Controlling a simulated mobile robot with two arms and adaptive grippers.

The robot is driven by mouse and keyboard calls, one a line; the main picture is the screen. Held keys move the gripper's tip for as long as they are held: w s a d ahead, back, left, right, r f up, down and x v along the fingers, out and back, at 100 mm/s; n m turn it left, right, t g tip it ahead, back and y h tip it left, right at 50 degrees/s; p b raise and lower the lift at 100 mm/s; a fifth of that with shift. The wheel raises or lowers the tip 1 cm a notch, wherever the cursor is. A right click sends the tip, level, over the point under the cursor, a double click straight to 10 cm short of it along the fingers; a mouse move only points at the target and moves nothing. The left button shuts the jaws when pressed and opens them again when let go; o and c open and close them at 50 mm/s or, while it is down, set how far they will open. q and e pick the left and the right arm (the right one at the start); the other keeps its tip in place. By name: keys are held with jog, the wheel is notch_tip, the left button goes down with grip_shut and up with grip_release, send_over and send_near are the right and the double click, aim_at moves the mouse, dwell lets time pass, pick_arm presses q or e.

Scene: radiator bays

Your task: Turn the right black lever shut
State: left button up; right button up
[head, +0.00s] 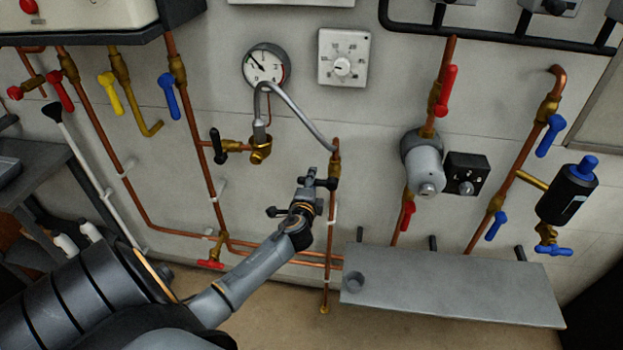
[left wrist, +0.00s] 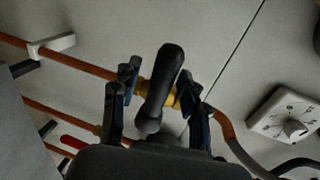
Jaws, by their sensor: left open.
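The right black lever (left wrist: 163,85) shows in the left wrist view, between the two fingers of my left gripper (left wrist: 159,83). The fingers are open, with a gap on each side of the lever. The lever slants across a copper pipe with a brass valve body behind it. In the head view my left gripper (head: 301,197) is at the valve below the grey hose, by the brass fitting (head: 335,158). There the lever is hard to tell from the dark fingers. My right gripper is not in view.
Another black lever (head: 217,147) hangs on the valve to the left, below the pressure gauge (head: 266,65). A grey shelf (head: 450,285) juts out at the lower right. A grey pump (head: 422,163) and red and blue levers are farther right.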

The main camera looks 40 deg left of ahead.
pick_arm(q)
jog(key=v, duration=1.2)
dwell(0.3)
jog(key=s+d+f+n+g+h, duration=0.1)
jog(key=s+d+f+g+h, duration=0.2)
jog(key=f, duration=0.8)
jog(key=s+d+f+n+g+h, duration=0.15)
jog(key=s+f, duration=0.35)
jog(key=f, duration=0.5)
jog(key=s+d+f+n+g+h, duration=0.1)
jog(key=s+d+f+g, duration=0.15)
jog(key=f, duration=0.85)
jog(key=s+d+f+n+g+h, duration=0.1)
jog(key=s+d+f+n, duration=0.1)
jog(key=s+f, duration=0.3)
jog(key=s+d+f+n+g+h, duration=0.1)
jog(key=s+d+f, duration=0.3)
jog(key=s, duration=1)
jog(key=s+d+f+n+g+h, duration=0.1)
jog(key=s+d+f+n+g, duration=0.2)
jog(key=s+f, duration=0.5)
jog(key=shift+s+d, duration=0.5)
jog(key=shift+s, duration=0.65)
